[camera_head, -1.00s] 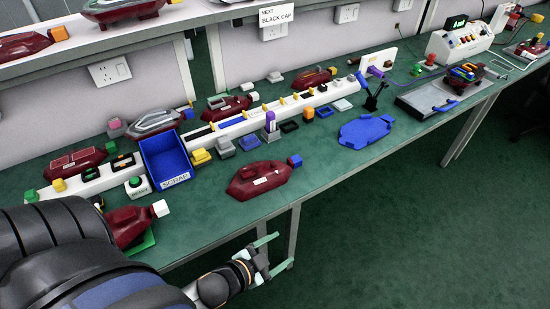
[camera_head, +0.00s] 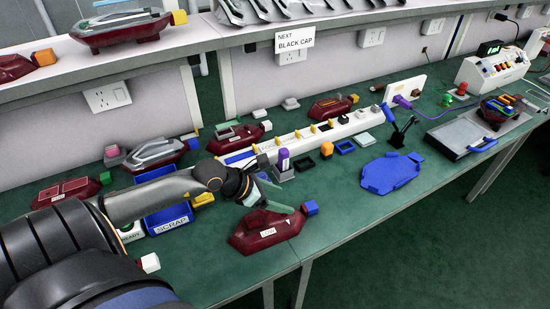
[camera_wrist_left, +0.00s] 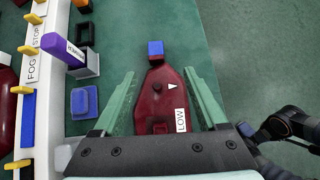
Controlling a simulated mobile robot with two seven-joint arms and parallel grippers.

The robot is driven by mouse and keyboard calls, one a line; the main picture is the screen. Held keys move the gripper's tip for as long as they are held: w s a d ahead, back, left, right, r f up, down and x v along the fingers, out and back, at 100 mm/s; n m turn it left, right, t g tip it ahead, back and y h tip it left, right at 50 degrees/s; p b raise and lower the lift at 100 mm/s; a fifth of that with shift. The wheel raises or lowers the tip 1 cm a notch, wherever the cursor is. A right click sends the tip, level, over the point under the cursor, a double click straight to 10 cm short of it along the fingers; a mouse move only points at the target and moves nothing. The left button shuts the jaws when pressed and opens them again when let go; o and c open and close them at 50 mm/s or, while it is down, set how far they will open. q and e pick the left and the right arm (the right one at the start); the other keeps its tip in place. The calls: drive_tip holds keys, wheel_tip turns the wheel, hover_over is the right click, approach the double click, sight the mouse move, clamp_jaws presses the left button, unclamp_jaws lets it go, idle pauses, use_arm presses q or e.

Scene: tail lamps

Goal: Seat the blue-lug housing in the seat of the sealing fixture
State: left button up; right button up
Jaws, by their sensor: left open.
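The blue-lug housing (camera_head: 268,232) is a dark red shell with a blue block at its far right tip and a white label, lying on the green bench. In the left wrist view the housing (camera_wrist_left: 158,92) lies between the fingers, its blue lug pointing away. My left gripper (camera_head: 282,199) is open above the housing, with a finger along each side; I cannot tell whether they touch it. A blue housing-shaped plate (camera_head: 391,173) lies flat and empty to the right; no readable label shows whether it is the sealing fixture. My right gripper is out of view.
The blue scrap bin (camera_head: 168,219) is partly behind my left arm. A white rail (camera_head: 325,131) with yellow pegs and small caps runs behind the housing. Black upright tools (camera_head: 400,132) stand behind the blue plate. Green bench between housing and plate is clear.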

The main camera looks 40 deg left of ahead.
sight(307, 207)
use_arm(q)
drive_tip(key=shift+w+f, duration=0.35)
drive_tip(key=x, duration=0.6)
drive_tip(key=shift+w+f, duration=0.15)
drive_tip(key=shift+f, duration=0.1)
drive_tip(key=shift+b+x, duration=0.3)
drive_tip(key=shift+x, duration=2.1)
drive_tip(key=shift+a, duration=0.2)
clamp_jaws()
